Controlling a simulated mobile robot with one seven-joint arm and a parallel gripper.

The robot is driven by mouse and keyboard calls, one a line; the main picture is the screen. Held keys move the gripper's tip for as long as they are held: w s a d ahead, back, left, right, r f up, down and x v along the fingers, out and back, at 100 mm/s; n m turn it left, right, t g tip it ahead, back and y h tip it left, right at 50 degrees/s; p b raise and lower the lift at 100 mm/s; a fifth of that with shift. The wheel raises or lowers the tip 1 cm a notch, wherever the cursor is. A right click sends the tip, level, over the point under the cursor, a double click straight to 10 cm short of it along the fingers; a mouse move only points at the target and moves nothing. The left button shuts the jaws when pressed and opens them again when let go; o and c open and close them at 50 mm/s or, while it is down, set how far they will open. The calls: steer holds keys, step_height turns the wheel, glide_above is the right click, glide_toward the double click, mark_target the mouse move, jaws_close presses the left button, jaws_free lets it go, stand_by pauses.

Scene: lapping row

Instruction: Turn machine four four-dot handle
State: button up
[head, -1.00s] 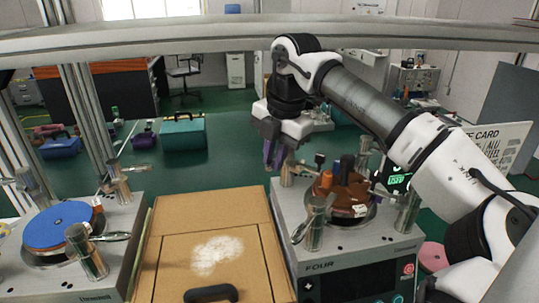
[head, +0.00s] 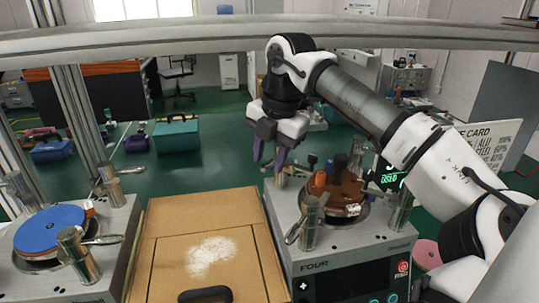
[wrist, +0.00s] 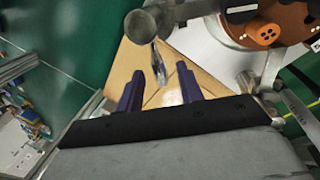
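Machine four (head: 330,258) stands right of centre, with a brown round plate (head: 348,192) on top. An orange knob (head: 319,183) stands on the plate; in the wrist view the orange knob (wrist: 265,35) shows four dark dots on its top. My gripper (head: 269,158) is open and empty, pointing down, above the machine's back left side and left of the knob. In the wrist view its two purple fingers (wrist: 157,82) are apart. A silver lever (wrist: 158,64) on a post shows between and beyond them, lower down; I see no contact.
Metal posts with levers (head: 309,222) stand around the plate. Dark knobs (head: 340,164) rise near the orange one. A cardboard-brown box (head: 160,245) with white powder lies left of machine four. Another machine with a blue disc (head: 50,229) is farther left. A metal rail (head: 200,42) crosses above.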

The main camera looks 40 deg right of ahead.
step_height(320, 180, up, 12)
steer(key=s+p, duration=0.2)
steer(key=p, duration=0.5)
steer(key=shift+d, duration=0.45)
steer(key=shift+s+f, duration=0.1)
